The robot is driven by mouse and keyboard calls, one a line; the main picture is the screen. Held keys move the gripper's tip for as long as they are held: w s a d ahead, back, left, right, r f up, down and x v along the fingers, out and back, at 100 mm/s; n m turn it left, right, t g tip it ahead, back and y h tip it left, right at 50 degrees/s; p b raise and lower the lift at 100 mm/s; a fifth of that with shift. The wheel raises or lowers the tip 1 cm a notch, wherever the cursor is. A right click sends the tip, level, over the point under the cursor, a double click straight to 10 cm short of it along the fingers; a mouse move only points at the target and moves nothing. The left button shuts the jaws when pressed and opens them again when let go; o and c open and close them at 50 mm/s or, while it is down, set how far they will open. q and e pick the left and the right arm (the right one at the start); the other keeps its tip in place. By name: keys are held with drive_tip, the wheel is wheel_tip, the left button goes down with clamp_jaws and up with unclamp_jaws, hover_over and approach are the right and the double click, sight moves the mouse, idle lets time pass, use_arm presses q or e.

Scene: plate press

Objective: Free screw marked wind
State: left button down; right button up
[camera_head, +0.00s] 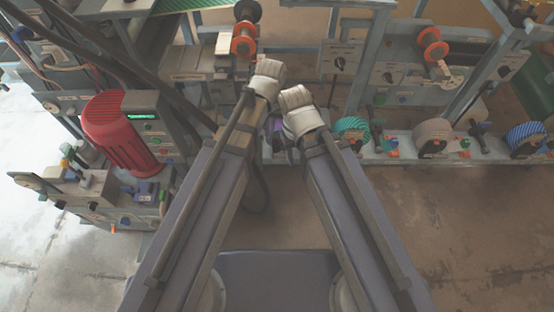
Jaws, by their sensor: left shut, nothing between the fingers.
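The plate press stands across the back as grey-blue machine frames with several knobs and wheels. No label reading "wind" is legible, so I cannot tell which screw bears it. My left arm reaches forward from the left.
A red ribbed motor-like housing (117,130) with a green display stands at left. Orange-rimmed spools (243,46) are at the back. A teal wheel (352,131), a grey roll (432,135) and a blue roll (525,137) line the right. The floor (450,235) is clear at front right.

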use_arm(q)
drive_tip(key=n+b, duration=0.2)
drive_tip(key=b, duration=0.6)
hover_over(277, 155)
wheel_tip(277, 155, down, 10)
drive_tip(key=shift+f+h, duration=0.1)
drive_tip(key=shift+h, duration=0.2)
use_arm(e)
wheel_tip(277, 155, down, 10)
drive_tip(key=shift+f, duration=0.15)
use_arm(q)
wheel_tip(277, 155, down, 14)
drive_tip(key=b, duration=1.3)
drive_tip(key=shift+b, duration=0.3)
use_arm(e)
wheel_tip(277, 155, down, 14)
